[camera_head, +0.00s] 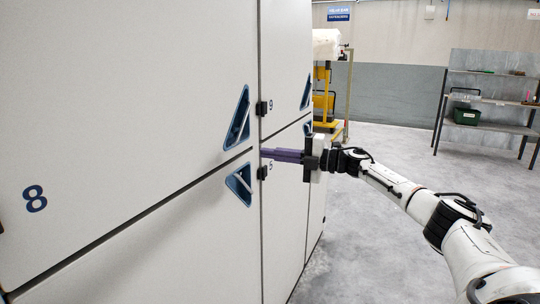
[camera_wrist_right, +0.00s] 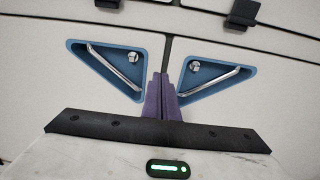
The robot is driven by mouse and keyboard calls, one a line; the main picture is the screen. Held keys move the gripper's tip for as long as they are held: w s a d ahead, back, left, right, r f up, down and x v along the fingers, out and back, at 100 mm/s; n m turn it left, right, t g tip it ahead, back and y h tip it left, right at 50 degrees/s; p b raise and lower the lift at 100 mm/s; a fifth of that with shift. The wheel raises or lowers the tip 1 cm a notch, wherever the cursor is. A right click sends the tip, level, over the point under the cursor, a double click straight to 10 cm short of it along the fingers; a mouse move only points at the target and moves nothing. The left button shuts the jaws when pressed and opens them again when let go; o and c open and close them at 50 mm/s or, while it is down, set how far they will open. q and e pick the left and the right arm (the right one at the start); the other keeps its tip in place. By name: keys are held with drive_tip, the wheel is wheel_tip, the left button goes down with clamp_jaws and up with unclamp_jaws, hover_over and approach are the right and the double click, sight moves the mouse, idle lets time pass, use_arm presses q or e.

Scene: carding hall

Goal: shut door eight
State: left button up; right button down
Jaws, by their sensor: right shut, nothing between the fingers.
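Door eight (camera_head: 130,75) is the large pale panel at the left in the head view, marked with a dark blue 8 (camera_head: 35,198). It looks flush or nearly flush with its neighbours; a slight gap would be hard to tell. Its blue triangular recess with a silver bar handle (camera_head: 237,118) is at its lower right corner. This recess appears at left in the wrist view (camera_wrist_right: 105,65). My right gripper (camera_head: 266,153) is shut and empty, its purple fingers pointing at the seam below door eight, between two recesses. Contact cannot be told. My left gripper is not in view.
The lower door's recess (camera_head: 239,184) is just beneath. Doors nine (camera_head: 283,60) and five (camera_head: 283,220) adjoin at right, with black hinge blocks (camera_head: 263,108) near the seam. A yellow machine (camera_head: 322,95) and a metal shelf (camera_head: 490,100) stand behind. Grey floor at right is open.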

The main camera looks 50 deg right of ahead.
idle(0.3)
drive_tip(key=shift+s, duration=0.1)
drive_tip(key=p+v, duration=0.3)
drive_tip(key=v, duration=0.7)
idle(0.5)
drive_tip(key=shift+s+d, duration=0.1)
